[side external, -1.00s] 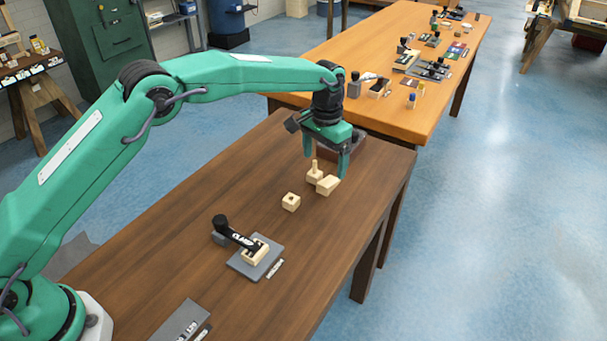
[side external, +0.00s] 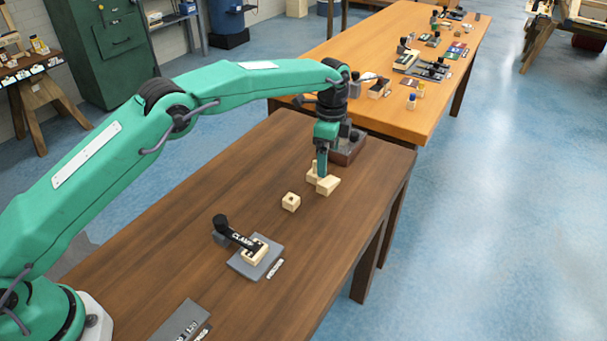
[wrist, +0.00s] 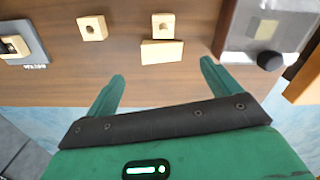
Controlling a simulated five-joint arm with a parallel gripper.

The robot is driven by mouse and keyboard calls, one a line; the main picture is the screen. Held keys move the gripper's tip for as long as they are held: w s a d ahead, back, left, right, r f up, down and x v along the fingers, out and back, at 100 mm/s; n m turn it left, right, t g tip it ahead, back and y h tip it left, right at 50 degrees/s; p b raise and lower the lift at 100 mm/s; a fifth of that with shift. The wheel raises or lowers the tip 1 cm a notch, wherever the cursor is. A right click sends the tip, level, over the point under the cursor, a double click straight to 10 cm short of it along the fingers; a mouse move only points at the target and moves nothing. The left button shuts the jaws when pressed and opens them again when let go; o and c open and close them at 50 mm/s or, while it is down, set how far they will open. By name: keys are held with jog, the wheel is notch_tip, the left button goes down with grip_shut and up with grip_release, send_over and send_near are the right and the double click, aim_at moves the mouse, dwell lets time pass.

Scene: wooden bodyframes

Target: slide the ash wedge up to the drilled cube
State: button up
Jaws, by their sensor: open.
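The ash wedge (side external: 329,186) is a pale wooden block on the dark brown table, beside a pale block with an upright peg (side external: 311,173). The drilled cube (side external: 291,204), with a dark hole in its top, stands apart to their left. My gripper (side external: 322,174) is low at the wedge and partly covers the peg block; contact cannot be told. In the wrist view my gripper (wrist: 162,69) is open and empty, its fingers spread wide. There the wedge (wrist: 161,54) lies just beyond the fingertips, the peg block (wrist: 163,24) behind it, the drilled cube (wrist: 92,28) to the left.
A black-handled clamp (side external: 238,236) on a grey plate (side external: 243,266) holds a pale block nearer my base. A dark box (side external: 349,149) stands at the table's far end, right of the fingers in the wrist view. Bare table lies around the drilled cube.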

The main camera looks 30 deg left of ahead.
aim_at(328, 181)
jog(key=shift+w+f+m, duration=0.1)
jog(key=shift+w+m, duration=0.15)
jog(key=shift+m, duration=1.25)
jog(key=shift+f, duration=0.15)
jog(key=shift+f, duration=3.8)
jog(key=c, duration=0.9)
jog(key=o, duration=0.9)
jog(key=shift+r, duration=0.2)
